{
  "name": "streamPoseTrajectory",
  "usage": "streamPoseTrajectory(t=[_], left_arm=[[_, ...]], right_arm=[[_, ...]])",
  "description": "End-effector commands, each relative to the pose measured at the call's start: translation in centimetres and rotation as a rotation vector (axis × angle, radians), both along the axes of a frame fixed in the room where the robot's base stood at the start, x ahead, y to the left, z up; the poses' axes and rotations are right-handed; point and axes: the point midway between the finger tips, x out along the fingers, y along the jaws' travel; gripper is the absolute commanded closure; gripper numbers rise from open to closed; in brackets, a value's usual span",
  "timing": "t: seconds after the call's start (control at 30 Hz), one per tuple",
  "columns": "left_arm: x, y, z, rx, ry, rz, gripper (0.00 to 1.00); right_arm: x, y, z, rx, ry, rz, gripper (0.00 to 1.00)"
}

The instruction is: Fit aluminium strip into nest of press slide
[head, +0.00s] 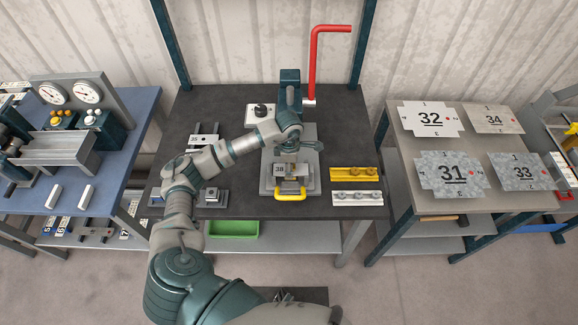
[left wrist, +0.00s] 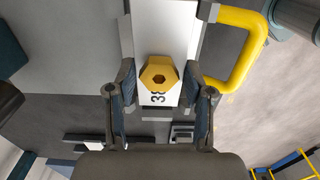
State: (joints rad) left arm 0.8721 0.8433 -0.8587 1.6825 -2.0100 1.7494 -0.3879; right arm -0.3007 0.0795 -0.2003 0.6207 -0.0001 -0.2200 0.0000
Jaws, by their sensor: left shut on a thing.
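The aluminium strip (left wrist: 168,30) is a pale plate with a yellow hexagonal piece (left wrist: 159,76) and a number partly covered by it in the left wrist view. The nest is mostly hidden by the strip and gripper, and I cannot tell whether the strip is seated. My right gripper is not in view.
The press (head: 290,90) with its red lever (head: 314,60) stands behind the slide. A yellow block (head: 354,174) and a pale block (head: 357,198) lie to its right. Another strip on a holder (head: 205,136) is to the left. A table with numbered sheets (head: 431,118) stands at right.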

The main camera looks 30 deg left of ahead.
Motion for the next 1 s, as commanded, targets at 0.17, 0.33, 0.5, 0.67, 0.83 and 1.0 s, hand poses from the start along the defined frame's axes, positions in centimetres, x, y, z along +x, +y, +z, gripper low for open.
streamPoseTrajectory(t=[0.17, 0.33, 0.5, 0.67, 0.83, 1.0], left_arm=[[0.0, 0.1, 0.0, -0.001, -0.001, 0.001, 0.92], [0.0, 0.0, -0.1, -0.001, 0.001, 0.001, 0.26], [0.0, 0.0, 0.0, -0.001, -0.001, 0.001, 0.19], [0.0, -0.1, 0.0, 0.000, 0.000, 0.000, 0.19], [0.1, -0.1, 1.6, -0.002, -0.003, 0.000, 0.19], [0.2, 0.1, 5.2, -0.002, -0.006, 0.001, 0.19]], right_arm=[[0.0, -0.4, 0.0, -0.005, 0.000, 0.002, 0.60], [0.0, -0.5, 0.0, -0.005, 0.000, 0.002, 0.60], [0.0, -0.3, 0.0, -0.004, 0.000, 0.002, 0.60], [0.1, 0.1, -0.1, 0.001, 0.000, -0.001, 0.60], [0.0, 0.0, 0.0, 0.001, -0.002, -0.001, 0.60], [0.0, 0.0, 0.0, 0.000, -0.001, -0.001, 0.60]])
